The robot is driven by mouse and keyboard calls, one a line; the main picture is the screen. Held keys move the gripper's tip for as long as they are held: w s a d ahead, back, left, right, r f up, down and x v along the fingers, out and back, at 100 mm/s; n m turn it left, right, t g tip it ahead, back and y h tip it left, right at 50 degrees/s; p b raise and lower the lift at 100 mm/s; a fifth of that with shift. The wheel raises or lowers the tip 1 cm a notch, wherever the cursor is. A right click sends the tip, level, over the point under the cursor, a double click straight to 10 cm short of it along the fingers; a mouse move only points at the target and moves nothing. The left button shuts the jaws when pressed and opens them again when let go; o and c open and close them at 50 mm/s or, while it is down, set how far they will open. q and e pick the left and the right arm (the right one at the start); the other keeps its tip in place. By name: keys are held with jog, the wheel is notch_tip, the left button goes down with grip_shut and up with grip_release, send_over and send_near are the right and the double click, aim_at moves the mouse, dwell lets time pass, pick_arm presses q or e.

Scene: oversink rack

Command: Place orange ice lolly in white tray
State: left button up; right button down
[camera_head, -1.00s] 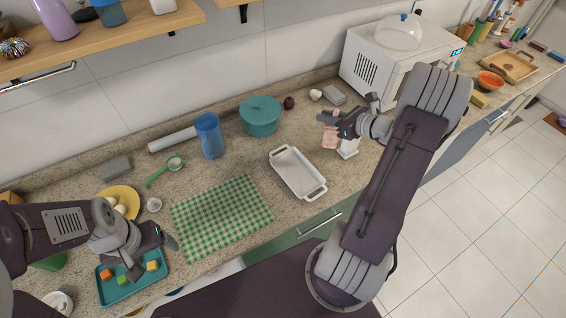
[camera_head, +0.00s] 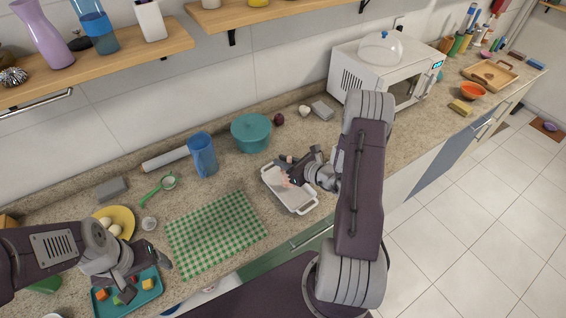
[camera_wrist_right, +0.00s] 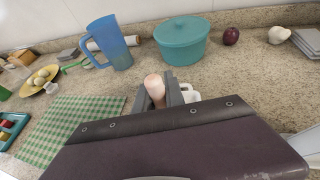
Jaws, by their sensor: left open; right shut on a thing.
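The white tray (camera_head: 303,206) lies on the counter right of the checked cloth; part of it also shows in the right wrist view (camera_wrist_right: 190,94). My right gripper (camera_head: 286,172) is over its far part, shut on a pale pinkish thing (camera_wrist_right: 155,88). I cannot tell whether that thing touches the tray. A teal tray (camera_head: 128,301) at lower left holds small orange (camera_head: 101,295), green and yellow (camera_head: 148,284) pieces. I cannot tell whether the orange one is the ice lolly. My left gripper (camera_head: 155,262) is open and empty, low near the teal tray's far edge.
A teal pot (camera_head: 250,134) and a blue jug (camera_head: 202,156) stand behind the tray. The green checked cloth (camera_head: 215,235) lies flat and bare. A yellow plate (camera_head: 124,216) with eggs is at left. A microwave (camera_head: 350,72) stands back right.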

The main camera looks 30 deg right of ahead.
jog(key=shift+w+f, duration=0.15)
jog(key=shift+f, duration=0.7)
jog(key=c, duration=1.8)
grip_release()
jog(key=o, duration=0.4)
